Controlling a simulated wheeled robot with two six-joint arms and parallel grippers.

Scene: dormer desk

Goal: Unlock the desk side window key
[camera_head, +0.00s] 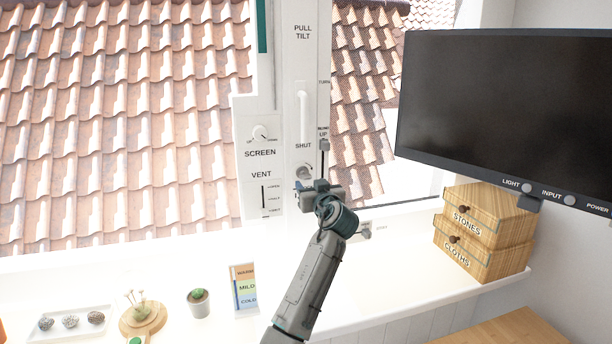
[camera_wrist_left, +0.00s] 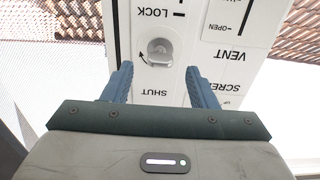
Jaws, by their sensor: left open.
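The window key (camera_head: 304,171) is a small silver turn-piece on the white window frame, below the SHUT label and the white upright handle (camera_head: 304,116). In the left wrist view the key (camera_wrist_left: 160,52) sits on a round metal plate, with a curved arrow beside it and the labels LOCK and SHUT on either side. My left gripper (camera_head: 312,186) is just below and in front of the key in the head view. In the left wrist view its two blue fingers are apart (camera_wrist_left: 160,80), with the key beyond and between them, and nothing is held. My right gripper is not in view.
A SCREEN knob (camera_head: 260,133) and VENT slider (camera_head: 264,196) are left of the key; a blind slider (camera_head: 323,146) is right. A black monitor (camera_head: 500,110) and wooden boxes (camera_head: 485,232) stand right. The sill holds a small cactus (camera_head: 198,302) and a card (camera_head: 244,289).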

